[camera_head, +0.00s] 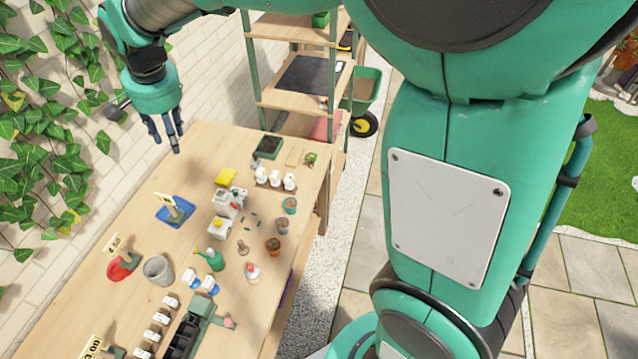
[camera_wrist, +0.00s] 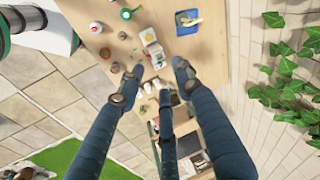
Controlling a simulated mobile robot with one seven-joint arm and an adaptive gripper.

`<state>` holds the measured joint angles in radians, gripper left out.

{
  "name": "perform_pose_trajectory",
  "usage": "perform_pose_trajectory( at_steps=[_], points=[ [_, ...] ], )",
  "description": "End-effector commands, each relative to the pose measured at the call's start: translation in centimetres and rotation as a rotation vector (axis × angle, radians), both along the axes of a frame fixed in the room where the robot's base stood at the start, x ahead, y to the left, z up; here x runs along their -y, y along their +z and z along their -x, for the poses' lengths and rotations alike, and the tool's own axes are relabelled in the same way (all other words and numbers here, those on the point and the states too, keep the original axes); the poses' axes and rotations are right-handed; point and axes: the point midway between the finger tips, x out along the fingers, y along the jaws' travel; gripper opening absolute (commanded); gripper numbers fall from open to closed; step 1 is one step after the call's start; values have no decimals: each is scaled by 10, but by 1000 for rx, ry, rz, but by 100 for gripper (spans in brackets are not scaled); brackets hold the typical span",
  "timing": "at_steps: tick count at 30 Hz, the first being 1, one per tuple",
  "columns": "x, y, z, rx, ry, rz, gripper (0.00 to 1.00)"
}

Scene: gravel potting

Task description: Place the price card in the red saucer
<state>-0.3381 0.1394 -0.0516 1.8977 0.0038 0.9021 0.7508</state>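The red saucer (camera_head: 115,272) lies on the table at the left in the head view. A small card (camera_head: 113,243) stands at its back edge and a grey-green block is at its right side. Another card (camera_head: 90,347) with dark figures stands at the bottom left edge, partly cut off. A third yellowish card (camera_head: 163,198) stands at the blue tray. I cannot tell which is the price card. My gripper (camera_head: 165,138) is open and empty, pointing down above the far left part of the table. Its spread fingers also show in the wrist view (camera_wrist: 153,82). The red saucer is not visible there.
The blue tray (camera_head: 163,216) shows again in the wrist view (camera_wrist: 187,29). A grey pot (camera_head: 157,270) stands right of the red saucer. White bottles, small pots, a green watering can (camera_head: 214,261) and a dark tray (camera_head: 183,335) crowd the table. An ivy wall borders the left.

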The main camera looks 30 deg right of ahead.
Motion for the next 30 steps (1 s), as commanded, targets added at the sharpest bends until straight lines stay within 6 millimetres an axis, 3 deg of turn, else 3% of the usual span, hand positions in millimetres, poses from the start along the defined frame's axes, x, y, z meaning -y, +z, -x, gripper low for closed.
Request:
perform_pose_trajectory(
  at_steps=[6, 15, 30],
  points=[
    [50, 31, 45, 47, 56, 17, 35],
    [108, 56, 112, 107, 134, 53, 35],
    [181, 61, 231, 200, 260, 137, 35]
  ],
)
